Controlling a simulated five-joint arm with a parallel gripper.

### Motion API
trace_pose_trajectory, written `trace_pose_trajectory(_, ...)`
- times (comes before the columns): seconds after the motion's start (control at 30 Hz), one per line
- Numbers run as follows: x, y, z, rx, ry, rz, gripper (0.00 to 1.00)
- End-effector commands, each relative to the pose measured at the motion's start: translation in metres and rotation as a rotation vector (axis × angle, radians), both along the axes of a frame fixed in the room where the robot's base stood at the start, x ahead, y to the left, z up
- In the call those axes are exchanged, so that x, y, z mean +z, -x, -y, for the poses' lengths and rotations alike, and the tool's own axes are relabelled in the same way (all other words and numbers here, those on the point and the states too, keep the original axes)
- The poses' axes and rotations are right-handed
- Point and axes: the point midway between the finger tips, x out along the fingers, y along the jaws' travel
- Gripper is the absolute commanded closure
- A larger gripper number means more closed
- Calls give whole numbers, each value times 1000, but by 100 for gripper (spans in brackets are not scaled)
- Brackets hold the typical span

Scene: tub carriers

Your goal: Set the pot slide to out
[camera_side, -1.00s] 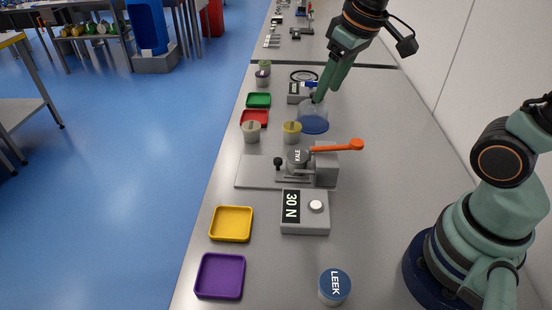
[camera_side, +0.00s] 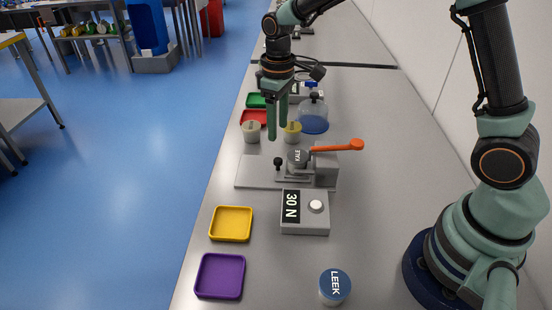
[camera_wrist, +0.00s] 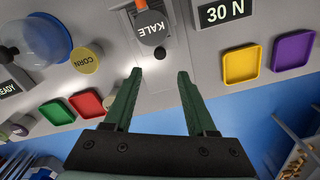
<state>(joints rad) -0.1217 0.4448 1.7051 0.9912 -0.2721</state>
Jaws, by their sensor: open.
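The pot slide, with a black knob (camera_side: 278,161), lies on a grey base plate (camera_side: 250,173) in the side view. A pot labelled KALE (camera_side: 297,157) sits on it, right of the knob and close to a grey block (camera_side: 326,170) with an orange lever (camera_side: 340,148). My gripper (camera_side: 278,134) is open and empty, pointing down above and beyond the knob. In the wrist view the knob (camera_wrist: 160,53) shows between and just past my fingertips (camera_wrist: 159,74), with the KALE pot (camera_wrist: 150,25) beyond it. Nothing touches my fingers.
A yellow-lidded pot (camera_side: 292,132) and a pale pot (camera_side: 251,132) stand behind the plate. A clear dome with a blue base (camera_side: 313,122) is further back. A 30 N display box (camera_side: 305,211), yellow tray (camera_side: 231,224), purple tray (camera_side: 220,276) and LEEK pot (camera_side: 335,287) are nearer.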

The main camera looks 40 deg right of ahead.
Motion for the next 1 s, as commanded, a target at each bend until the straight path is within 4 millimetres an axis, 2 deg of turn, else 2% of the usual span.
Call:
trace_pose_trajectory(0.3, -63, 2, 0, -1, 0, -6, 43)
trace_pose_trajectory(0.5, -88, 1, 0, -1, 1, -4, 43)
trace_pose_trajectory(0.67, -97, 1, 0, -1, 0, -2, 43)
trace_pose_trajectory(0.93, -98, 1, 0, -1, 0, 0, 43)
trace_pose_trajectory(0.97, -98, 1, 0, -1, 0, 0, 47)
trace_pose_trajectory(1.0, -98, 1, 0, -1, 0, 0, 62)
